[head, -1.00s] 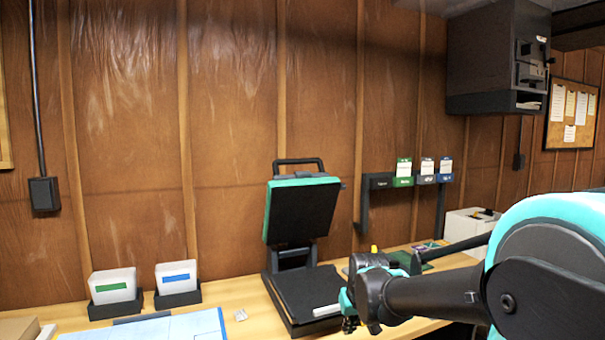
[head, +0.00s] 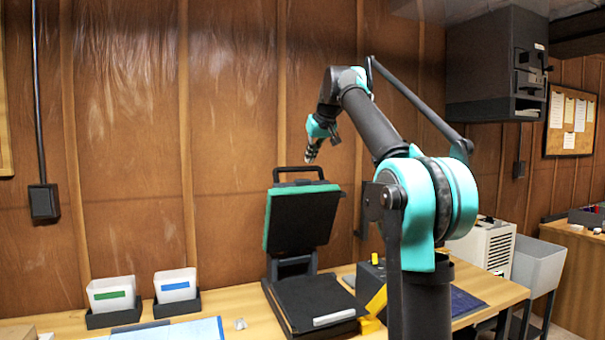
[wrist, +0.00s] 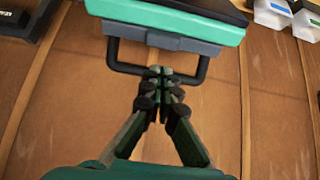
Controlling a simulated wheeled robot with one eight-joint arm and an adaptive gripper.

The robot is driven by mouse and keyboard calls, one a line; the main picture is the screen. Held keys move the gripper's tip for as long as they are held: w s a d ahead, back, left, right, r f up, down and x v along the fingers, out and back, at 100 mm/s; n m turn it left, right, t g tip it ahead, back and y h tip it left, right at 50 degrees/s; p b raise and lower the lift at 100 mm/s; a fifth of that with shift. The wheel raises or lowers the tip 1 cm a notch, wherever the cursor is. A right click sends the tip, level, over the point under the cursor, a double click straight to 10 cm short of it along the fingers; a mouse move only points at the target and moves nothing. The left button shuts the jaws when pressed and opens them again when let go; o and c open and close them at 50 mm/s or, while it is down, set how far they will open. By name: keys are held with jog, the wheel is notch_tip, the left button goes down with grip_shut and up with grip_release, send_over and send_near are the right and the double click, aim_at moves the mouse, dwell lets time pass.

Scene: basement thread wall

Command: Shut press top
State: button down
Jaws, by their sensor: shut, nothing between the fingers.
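The heat press stands on the workbench in the head view. Its top (head: 302,218) is raised and tilted, with a teal edge and a black handle bar (head: 298,170) uppermost. Its dark lower bed (head: 308,300) lies open below, with a pale strip on the front part. My gripper (head: 309,156) is shut and empty, just above and right of the handle in the head view. In the wrist view the closed fingertips (wrist: 161,72) overlap the handle bar (wrist: 126,68) below the teal top (wrist: 170,22). I cannot tell whether they touch it.
Two white bins with a green label (head: 111,294) and a blue label (head: 175,285) stand left of the press. A small crumpled item (head: 240,324) lies between them and the press. A dark cabinet (head: 495,65) hangs at upper right. The wall is close behind.

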jog(key=x, duration=0.9)
jog(key=shift+w+a+r, duration=0.1)
jog(key=shift+w+a, duration=0.1)
jog(key=shift+w, duration=0.2)
jog(key=shift+s, duration=0.15)
